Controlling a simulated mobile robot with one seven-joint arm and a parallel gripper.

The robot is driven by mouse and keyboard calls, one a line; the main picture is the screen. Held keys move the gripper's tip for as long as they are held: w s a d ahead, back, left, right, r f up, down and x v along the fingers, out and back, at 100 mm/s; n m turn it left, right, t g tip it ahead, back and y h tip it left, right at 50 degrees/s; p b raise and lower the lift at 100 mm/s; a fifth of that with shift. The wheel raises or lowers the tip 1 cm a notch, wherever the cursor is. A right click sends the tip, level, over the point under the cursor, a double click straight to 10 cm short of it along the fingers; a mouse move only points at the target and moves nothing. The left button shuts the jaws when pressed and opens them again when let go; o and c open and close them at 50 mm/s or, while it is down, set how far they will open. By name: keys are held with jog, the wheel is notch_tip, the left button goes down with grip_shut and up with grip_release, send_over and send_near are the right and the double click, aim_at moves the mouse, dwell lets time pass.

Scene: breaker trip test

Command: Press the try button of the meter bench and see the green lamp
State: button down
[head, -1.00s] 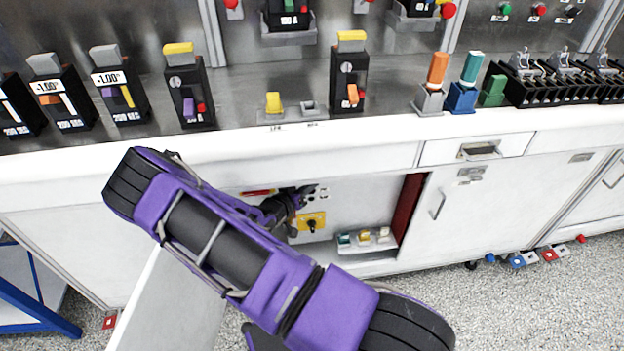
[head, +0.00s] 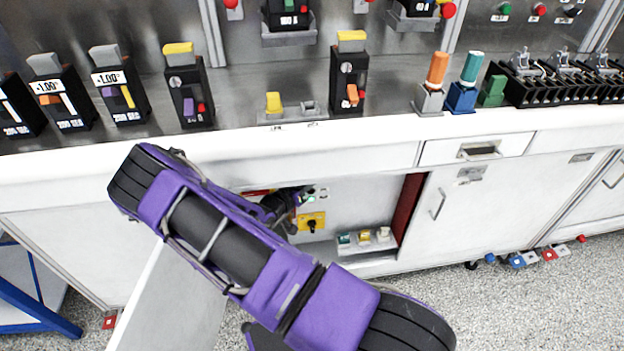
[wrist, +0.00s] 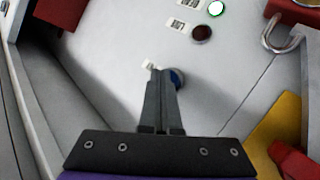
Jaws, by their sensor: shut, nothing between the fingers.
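A round blue button (wrist: 177,78) sits on the grey panel in the wrist view, partly hidden by my fingers. My gripper (wrist: 166,72) is shut and empty, with its fingertips at the button, seemingly against it. A small label (wrist: 150,66) beside the button is too blurred to read. A green lamp (wrist: 216,8) on the same panel glows bright, with a white centre. A dark red lamp (wrist: 201,33) below it is unlit. In the head view my gripper reaches into the open cabinet below the counter, and the green lamp (head: 310,199) shows as a small bright spot.
The open white cabinet door (head: 168,300) stands at the lower left, beneath my arm. A yellow plate with a black knob (head: 312,222) is near my gripper. A metal hook (wrist: 285,36) is at the upper right of the wrist view. A small shelf (head: 368,245) holds coloured blocks.

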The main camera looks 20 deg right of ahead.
dwell(0.3)
jog(key=shift+s+a, duration=0.25)
jog(key=shift+s, duration=0.6)
jog(key=shift+s+a+p, duration=0.2)
jog(key=shift+s+a, duration=0.05)
jog(key=shift+s, duration=0.55)
jog(key=shift+s+a+p, duration=0.2)
jog(key=shift+s, duration=0.6)
jog(key=shift+s+a+p, duration=0.2)
jog(key=shift+s+a, duration=0.05)
jog(key=shift+s, duration=0.55)
